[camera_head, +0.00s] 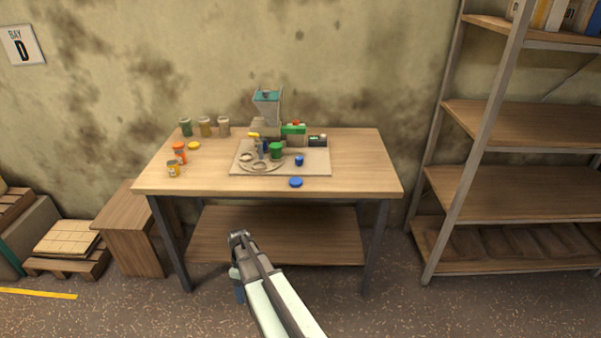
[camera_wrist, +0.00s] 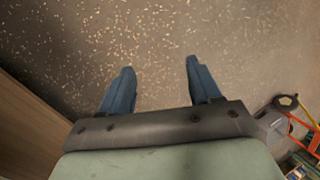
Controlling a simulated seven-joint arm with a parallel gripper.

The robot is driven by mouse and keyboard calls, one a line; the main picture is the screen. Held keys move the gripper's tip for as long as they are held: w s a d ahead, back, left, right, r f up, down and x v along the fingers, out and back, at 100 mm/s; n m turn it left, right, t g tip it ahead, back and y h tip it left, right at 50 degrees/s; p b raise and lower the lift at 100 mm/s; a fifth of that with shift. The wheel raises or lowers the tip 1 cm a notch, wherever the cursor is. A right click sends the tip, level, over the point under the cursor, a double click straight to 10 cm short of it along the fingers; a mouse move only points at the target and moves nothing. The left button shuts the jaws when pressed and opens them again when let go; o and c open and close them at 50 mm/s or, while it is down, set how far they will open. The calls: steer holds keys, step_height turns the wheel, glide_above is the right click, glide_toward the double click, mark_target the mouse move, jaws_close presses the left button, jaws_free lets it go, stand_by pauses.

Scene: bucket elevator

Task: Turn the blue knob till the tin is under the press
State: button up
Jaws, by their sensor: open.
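The blue knob (camera_head: 299,160) stands on the right part of a light base plate (camera_head: 318,165) on the workbench. Left of it is a round turntable (camera_head: 262,166) with ring-shaped places. A green tin (camera_head: 276,151) sits at the turntable's back right side.
A blue lid (camera_head: 296,182) lies near the bench's front edge. The right part of the bench top (camera_head: 362,165) is clear. A shelf rack (camera_head: 510,190) stands to the right.

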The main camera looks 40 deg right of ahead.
steer(key=w+d+r+n+t, duration=0.1)
steer(key=w+d+r, duration=0.4)
steer(key=d+r, duration=0.25)
steer(key=w+d+r+n+t, duration=0.1)
steer(key=w+d+r+n, duration=0.1)
steer(key=w+d+r, duration=0.45)
step_height(320, 180, up, 26)
steer(key=m+t, duration=0.2)
steer(key=t, duration=0.3)
glide_above(299, 158)
steer(key=s+d, duration=0.3)
steer(key=s, duration=0.2)
steer(key=x, duration=1.3)
steer(key=shift+w+d+f, duration=0.15)
steer(key=shift+w+f, duration=0.1)
steer(key=shift+f, duration=0.15)
steer(key=c, duration=1)
steer(key=shift+c, duration=0.2)
steer(key=shift+m, duration=0.3)
